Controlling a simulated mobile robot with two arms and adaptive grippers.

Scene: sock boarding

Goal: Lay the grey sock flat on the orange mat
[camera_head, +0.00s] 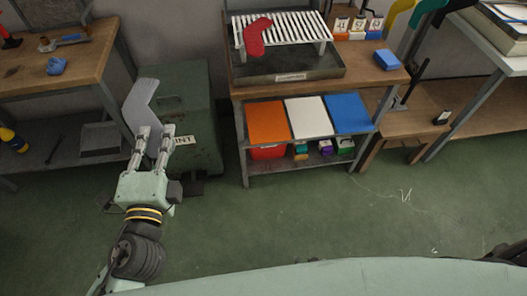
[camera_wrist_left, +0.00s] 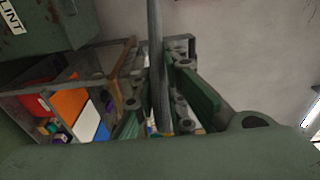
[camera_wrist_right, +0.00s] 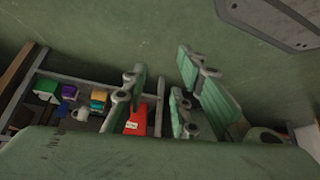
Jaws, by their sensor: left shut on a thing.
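The grey sock (camera_head: 139,104) hangs in my left gripper (camera_head: 155,135), its upper part standing above the fingertips. In the left wrist view the sock (camera_wrist_left: 157,60) shows as a thin edge between the fingers. The left gripper is left of the rack, in front of a green bin. The orange mat (camera_head: 268,121) lies bare on the lower shelf, leftmost of three mats; it also shows in the left wrist view (camera_wrist_left: 68,103). My right gripper (camera_wrist_right: 158,95) has its fingers apart with nothing between them, and is out of the head view.
A white mat (camera_head: 308,117) and a blue mat (camera_head: 348,113) lie right of the orange one. A red sock (camera_head: 257,36) lies on the slatted rack (camera_head: 290,28) above. The green bin (camera_head: 182,95) stands between the benches. Open floor lies in front.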

